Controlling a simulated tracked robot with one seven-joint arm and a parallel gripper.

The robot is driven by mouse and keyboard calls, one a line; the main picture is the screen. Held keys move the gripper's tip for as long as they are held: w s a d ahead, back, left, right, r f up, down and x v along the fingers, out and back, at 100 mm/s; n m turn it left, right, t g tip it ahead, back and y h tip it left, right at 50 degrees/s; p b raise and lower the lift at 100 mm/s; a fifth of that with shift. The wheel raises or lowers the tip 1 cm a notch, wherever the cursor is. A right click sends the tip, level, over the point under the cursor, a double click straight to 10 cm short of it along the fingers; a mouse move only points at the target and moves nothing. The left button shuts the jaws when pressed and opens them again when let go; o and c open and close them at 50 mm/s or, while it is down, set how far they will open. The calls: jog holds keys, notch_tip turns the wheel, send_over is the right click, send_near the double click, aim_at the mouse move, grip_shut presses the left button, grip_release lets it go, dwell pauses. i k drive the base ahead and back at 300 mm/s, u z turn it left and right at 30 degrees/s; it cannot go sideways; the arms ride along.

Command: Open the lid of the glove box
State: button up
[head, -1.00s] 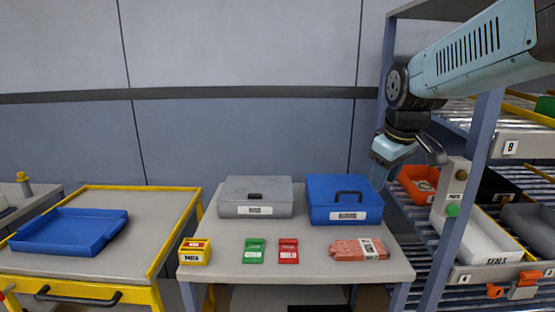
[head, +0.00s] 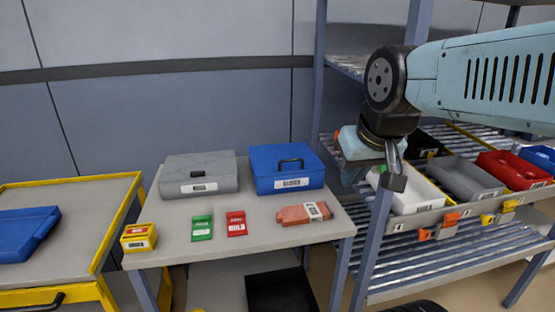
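A blue box (head: 287,177) with a dark handle and a white label stands at the back right of the grey table, its lid shut. A grey box (head: 199,184), also shut, with a handle and a label, stands to its left. The labels are too small to read surely, so I cannot tell by text which is the glove box. My gripper (head: 372,182) hangs to the right of the blue box, in front of the shelf rack, apart from both boxes. Its fingers look spread, with nothing seen between them.
On the table (head: 215,250) lie a yellow box (head: 139,238), a green packet (head: 202,228), a red packet (head: 236,223) and a pinkish pack (head: 304,214). The rack at right holds several bins. A yellow-edged cart (head: 85,210) with a blue tray (head: 22,236) stands left.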

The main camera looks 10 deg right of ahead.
aim_at(287, 158)
jog(key=z, duration=1)
jog(key=k, duration=1.6)
jog(key=u, duration=0.95)
jog(key=i, duration=1)
